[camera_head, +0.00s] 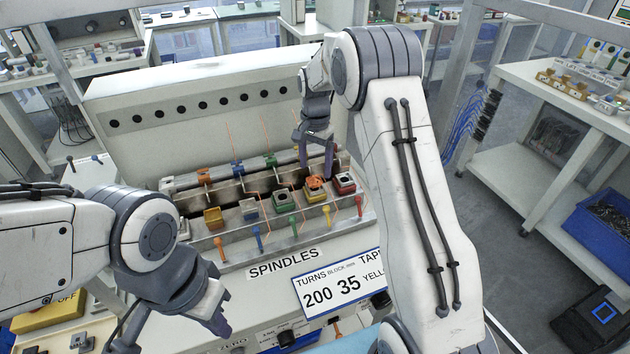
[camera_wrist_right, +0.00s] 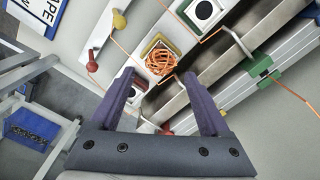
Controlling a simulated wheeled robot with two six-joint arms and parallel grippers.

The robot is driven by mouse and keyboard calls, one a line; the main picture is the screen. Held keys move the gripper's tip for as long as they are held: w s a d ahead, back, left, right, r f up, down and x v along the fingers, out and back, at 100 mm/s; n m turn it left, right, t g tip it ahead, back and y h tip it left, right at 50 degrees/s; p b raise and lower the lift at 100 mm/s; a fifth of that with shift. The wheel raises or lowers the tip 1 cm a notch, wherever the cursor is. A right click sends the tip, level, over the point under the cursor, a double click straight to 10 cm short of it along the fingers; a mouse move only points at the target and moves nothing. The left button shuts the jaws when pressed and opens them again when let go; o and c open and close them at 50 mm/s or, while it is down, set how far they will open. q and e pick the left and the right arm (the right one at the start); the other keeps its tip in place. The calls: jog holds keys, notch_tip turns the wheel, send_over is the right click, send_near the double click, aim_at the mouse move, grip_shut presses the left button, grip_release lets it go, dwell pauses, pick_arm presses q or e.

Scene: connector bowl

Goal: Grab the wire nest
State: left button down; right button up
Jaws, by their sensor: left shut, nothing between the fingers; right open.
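The wire nest (camera_wrist_right: 161,61) is a tangled ball of orange wire on a yellow block. In the head view the wire nest (camera_head: 315,182) sits in the front row of the spindle machine, between a green and a red block. My right gripper (camera_head: 316,168) is open, fingers pointing down just above and behind the nest. In the right wrist view the nest lies just beyond the fingertips of my right gripper (camera_wrist_right: 156,78), between their lines, with nothing held. My left gripper (camera_head: 220,322) is shut and empty at the lower left, away from the nest.
Colored blocks, pegs and thin upright copper wires crowd the machine around the nest. A red block (camera_head: 344,183) and a green block (camera_head: 283,200) stand close beside it. A sign (camera_head: 340,287) is on the front. Metal dividers (camera_wrist_right: 190,88) run behind the block row.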

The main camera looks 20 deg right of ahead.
aim_at(315, 177)
notch_tip(315, 177, down, 5)
jog(key=shift+a+r+p, duration=0.15)
jog(key=shift+r+p, duration=0.05)
jog(key=shift+p, duration=0.25)
jog(key=shift+c, duration=0.3)
grip_shut()
jog(key=shift+r, duration=0.1)
